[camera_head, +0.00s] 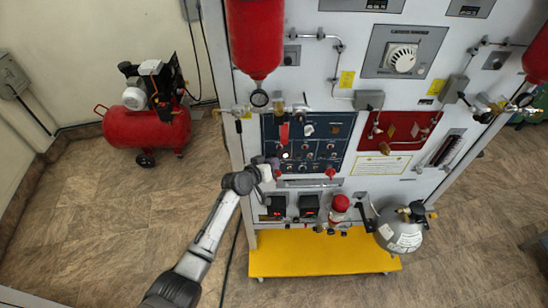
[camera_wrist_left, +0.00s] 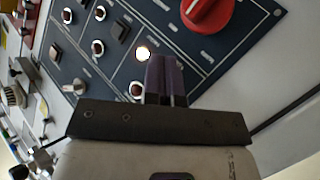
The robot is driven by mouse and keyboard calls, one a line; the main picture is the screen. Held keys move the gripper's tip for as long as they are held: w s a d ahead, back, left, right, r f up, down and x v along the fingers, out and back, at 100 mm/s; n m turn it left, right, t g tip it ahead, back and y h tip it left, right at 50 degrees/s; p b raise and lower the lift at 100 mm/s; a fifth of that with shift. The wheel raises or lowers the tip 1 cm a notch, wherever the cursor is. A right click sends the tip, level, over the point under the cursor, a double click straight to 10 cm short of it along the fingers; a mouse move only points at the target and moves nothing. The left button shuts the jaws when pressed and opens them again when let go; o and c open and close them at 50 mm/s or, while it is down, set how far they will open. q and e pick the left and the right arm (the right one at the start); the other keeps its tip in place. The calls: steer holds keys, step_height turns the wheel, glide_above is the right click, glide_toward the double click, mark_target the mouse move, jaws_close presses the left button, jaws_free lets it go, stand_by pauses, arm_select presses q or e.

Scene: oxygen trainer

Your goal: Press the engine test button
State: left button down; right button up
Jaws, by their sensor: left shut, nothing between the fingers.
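The dark blue control panel (camera_head: 345,127) on the front of the trainer carries several small buttons and switches. It fills the upper part of the left wrist view (camera_wrist_left: 238,30). I cannot read which control is the engine test button. My left gripper (camera_head: 274,162) is at the panel's lower left edge. In the left wrist view its two dark purple fingers (camera_wrist_left: 166,62) are shut with nothing between them. A round lit white button (camera_wrist_left: 143,53) shows just left of the fingertips. I cannot tell whether the fingers touch the panel. My right gripper is not in view.
A large red knob (camera_wrist_left: 207,12) is above the fingers in the left wrist view. Two red bottles, one at upper left (camera_head: 256,35), hang beside the panel. A yellow step (camera_head: 320,258) lies below. A red compressor (camera_head: 148,125) stands on open floor at left.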

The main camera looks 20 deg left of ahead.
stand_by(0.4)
arm_select(q)
steer(key=shift+s+d+p, duration=0.3)
steer(key=shift+s+p, duration=0.4)
steer(key=s+p, duration=0.1)
steer(key=s+d+p, duration=0.1)
steer(key=s, duration=0.1)
steer(key=s+d+p, duration=0.1)
steer(key=p, duration=0.1)
steer(key=shift+s, duration=0.3)
